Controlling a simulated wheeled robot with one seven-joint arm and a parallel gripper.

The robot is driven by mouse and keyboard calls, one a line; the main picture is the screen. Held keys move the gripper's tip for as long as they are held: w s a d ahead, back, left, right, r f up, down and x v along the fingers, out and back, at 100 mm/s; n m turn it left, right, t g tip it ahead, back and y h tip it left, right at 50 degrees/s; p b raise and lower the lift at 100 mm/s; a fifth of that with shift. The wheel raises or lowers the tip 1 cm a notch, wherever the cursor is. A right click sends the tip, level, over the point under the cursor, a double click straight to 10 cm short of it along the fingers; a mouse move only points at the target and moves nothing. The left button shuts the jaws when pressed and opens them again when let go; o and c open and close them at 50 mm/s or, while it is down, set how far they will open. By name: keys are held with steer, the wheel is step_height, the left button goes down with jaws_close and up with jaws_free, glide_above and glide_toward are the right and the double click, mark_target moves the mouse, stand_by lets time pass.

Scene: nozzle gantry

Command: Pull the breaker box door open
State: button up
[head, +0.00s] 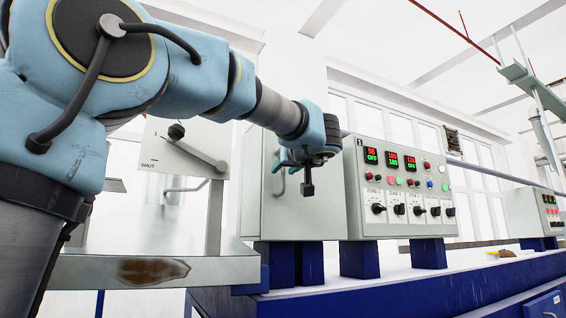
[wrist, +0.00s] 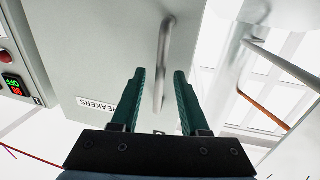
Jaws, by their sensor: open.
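The breaker box (head: 325,215) is a pale grey cabinet on blue supports; its door looks closed. In the wrist view its door (wrist: 100,50) carries a "BREAKERS" label (wrist: 97,106), partly hidden by a finger. A grey bar handle (head: 279,182) stands out from the door, and it also shows in the wrist view (wrist: 166,45). My gripper (head: 308,188) is in front of the box. Its green fingers (wrist: 160,73) are open, with the handle's lower end appearing between them, apart from both. I cannot tell the exact depth.
A control panel (head: 405,160) with red and green displays and knobs adjoins the box on the right. On the left are a lever plate marked "SHUT" (head: 185,155) and a stained metal shelf (head: 215,268). A blue bench (head: 400,290) runs along the front.

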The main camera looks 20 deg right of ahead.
steer(key=shift+w+d, duration=0.1)
steer(key=shift+w, duration=0.65)
steer(key=shift+c, duration=0.3)
jaws_close()
stand_by(0.6)
